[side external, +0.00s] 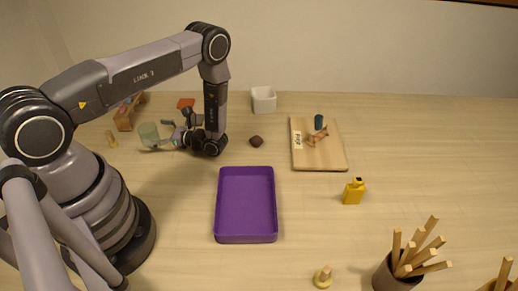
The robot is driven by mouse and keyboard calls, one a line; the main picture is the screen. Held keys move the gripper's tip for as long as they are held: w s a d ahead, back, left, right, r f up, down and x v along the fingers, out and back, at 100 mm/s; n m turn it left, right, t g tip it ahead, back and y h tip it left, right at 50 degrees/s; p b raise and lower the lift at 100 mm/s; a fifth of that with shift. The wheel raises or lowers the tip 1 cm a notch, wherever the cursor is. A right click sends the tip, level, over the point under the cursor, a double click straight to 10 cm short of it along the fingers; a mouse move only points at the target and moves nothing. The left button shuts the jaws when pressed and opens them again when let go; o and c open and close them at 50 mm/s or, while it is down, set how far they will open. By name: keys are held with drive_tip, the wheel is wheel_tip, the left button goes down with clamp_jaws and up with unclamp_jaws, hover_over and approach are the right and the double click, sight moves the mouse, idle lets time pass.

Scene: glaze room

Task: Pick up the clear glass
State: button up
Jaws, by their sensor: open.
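The clear glass (149,132) is a pale greenish see-through cup on the table at the left, beyond my arm's base. My gripper (160,138) is low over the table just right of the glass, with its fingers pointing left towards it. The gripper is open. The fingers overlap the glass's lower right side in this view; I cannot tell whether they touch it or reach around it.
A wooden box (126,117) and a red item (186,103) stand behind. A dark lump (256,141) lies right of my gripper. Further right are a white container (263,102), a purple tray (246,205), a wooden board (325,157) and a yellow bottle (353,192).

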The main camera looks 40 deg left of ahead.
sight(155, 131)
drive_tip(key=shift+x, duration=1.5)
drive_tip(key=shift+r, duration=0.15)
drive_tip(key=c, duration=1.3)
